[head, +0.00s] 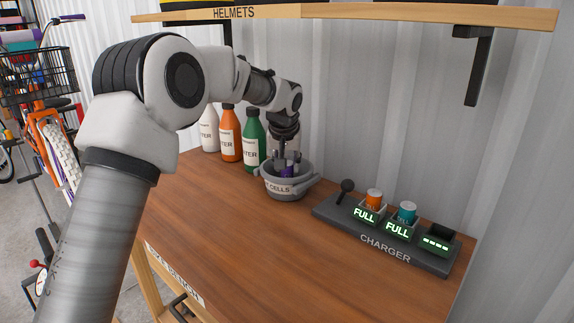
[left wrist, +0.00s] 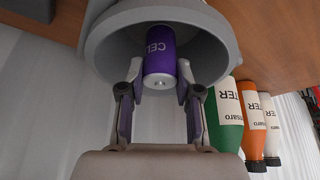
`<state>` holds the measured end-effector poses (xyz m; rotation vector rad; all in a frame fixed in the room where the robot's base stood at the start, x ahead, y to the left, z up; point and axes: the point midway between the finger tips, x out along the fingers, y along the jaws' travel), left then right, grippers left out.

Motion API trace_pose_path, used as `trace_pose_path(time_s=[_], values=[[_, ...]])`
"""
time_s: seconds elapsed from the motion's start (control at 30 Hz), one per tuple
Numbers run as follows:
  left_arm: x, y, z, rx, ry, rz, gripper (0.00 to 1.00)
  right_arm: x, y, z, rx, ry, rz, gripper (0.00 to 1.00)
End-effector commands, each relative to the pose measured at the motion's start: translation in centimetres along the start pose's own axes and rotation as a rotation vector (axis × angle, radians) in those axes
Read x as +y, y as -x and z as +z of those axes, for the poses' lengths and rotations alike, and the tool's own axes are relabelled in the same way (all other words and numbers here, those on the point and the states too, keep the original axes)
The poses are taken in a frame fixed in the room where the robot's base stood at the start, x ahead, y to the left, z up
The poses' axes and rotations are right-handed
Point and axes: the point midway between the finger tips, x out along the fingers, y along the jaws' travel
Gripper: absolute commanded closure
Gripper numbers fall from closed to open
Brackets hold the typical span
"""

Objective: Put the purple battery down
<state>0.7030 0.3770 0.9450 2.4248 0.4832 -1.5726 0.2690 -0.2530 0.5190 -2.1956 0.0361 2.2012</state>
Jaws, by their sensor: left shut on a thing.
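The purple battery (head: 288,171) is upright between the fingers of my left gripper (head: 286,164), at the mouth of the grey bowl labelled CELLS (head: 287,188). In the left wrist view the purple battery (left wrist: 160,58) shows its label and pale end, with a finger on each side. The rim of the grey bowl (left wrist: 103,45) surrounds its far part there. My left gripper (left wrist: 160,88) is shut on it. Whether the battery touches the bowl's floor is hidden. My right gripper is in neither view.
A charger (head: 385,244) stands right of the bowl, with an orange battery (head: 374,196) and a teal battery (head: 407,212) in slots and an empty right slot. White, orange and green bottles (head: 254,140) stand behind. The bench (head: 225,235) is clear in front. A shelf (head: 350,14) hangs above.

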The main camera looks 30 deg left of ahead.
Motion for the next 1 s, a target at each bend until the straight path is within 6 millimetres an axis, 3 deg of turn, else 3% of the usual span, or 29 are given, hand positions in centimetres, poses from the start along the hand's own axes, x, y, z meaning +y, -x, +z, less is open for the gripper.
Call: trace_pose_path(time_s=[0.6,0.63,0.7,1.0], values=[[0.0,-0.9,0.4,0.001,0.001,0.0,1.0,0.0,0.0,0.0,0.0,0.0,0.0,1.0],[0.0,-0.9,0.5,0.0,0.001,0.0,0.6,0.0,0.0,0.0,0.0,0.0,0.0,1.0],[0.0,-0.9,0.5,0.0,0.001,0.0,0.42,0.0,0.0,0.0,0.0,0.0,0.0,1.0],[0.0,-0.8,0.4,0.001,0.001,0.0,0.42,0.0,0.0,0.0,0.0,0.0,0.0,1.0]])
